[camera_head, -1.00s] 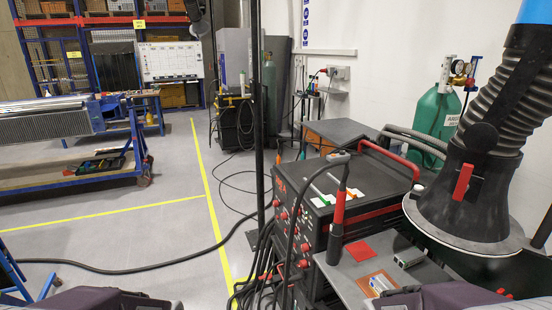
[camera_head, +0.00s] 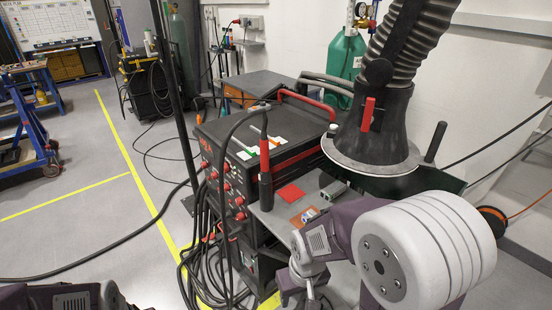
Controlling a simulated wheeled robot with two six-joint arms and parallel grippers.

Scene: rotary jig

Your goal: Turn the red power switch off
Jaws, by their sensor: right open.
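The black welding power source (camera_head: 262,150) stands in the middle, with a red handle on top. Several red knobs (camera_head: 240,200) sit on its front panel; I cannot tell which one is the power switch. My right gripper (camera_head: 310,298) is at the bottom, in front of and below the small grey side shelf, to the right of the front panel. It is open, touches no knob, and its tips are close to the picture's lower edge. Only part of my left arm shows at the bottom left; its gripper is out of view.
A black torch with a red band (camera_head: 265,160) stands upright by the machine's corner. A fume extractor hood (camera_head: 375,140) hangs to its right. Black cables (camera_head: 205,245) hang in front of the panel. A green gas cylinder (camera_head: 345,60) stands behind. Floor at left is open.

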